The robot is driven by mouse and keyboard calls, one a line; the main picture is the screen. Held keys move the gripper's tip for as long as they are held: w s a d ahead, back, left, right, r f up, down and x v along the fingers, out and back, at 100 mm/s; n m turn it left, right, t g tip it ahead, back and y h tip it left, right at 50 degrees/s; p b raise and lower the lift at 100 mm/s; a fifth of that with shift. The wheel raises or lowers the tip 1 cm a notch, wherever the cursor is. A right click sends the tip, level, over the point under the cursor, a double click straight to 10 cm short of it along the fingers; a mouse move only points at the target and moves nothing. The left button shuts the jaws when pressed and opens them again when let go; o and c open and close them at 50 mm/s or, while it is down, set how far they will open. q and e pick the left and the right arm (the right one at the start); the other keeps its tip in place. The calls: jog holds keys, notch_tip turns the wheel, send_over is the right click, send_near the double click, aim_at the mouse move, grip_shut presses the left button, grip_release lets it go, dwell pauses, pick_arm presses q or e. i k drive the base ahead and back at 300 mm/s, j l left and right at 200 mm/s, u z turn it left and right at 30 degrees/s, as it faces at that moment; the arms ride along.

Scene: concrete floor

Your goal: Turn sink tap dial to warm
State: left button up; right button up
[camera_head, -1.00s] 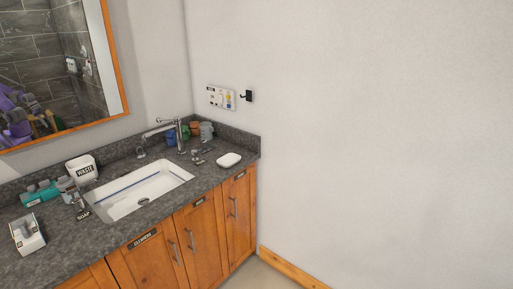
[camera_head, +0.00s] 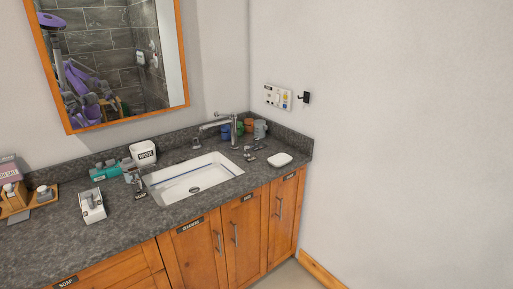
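A chrome sink tap (camera_head: 225,126) stands at the back right of the white sink (camera_head: 192,179), with its spout reaching left over the basin. A small chrome fitting (camera_head: 196,143) sits on the counter to the left of the tap. The dial itself is too small to make out, and its setting cannot be read. Neither of my grippers is in view.
The dark stone counter (camera_head: 130,220) carries a waste cup (camera_head: 143,153), teal bottle (camera_head: 105,171), white box (camera_head: 92,206), white soap dish (camera_head: 279,159) and several coloured cups (camera_head: 249,125). Wooden cabinets (camera_head: 242,238) stand below.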

aim_at(255, 139)
jog(key=i+l+u, duration=0.1)
jog(key=u, duration=0.25)
jog(key=i+l+u, duration=0.1)
jog(key=u, duration=0.25)
jog(key=l+u, duration=0.1)
jog(key=u, duration=0.25)
jog(key=i+l+u, duration=0.2)
jog(key=l, duration=0.15)
jog(key=l+u, duration=0.15)
jog(key=l, duration=0.15)
jog(key=i+l+u, duration=0.2)
jog(key=l, duration=0.15)
jog(key=l+u, duration=0.1)
jog(key=l, duration=0.95)
jog(key=i, duration=0.05)
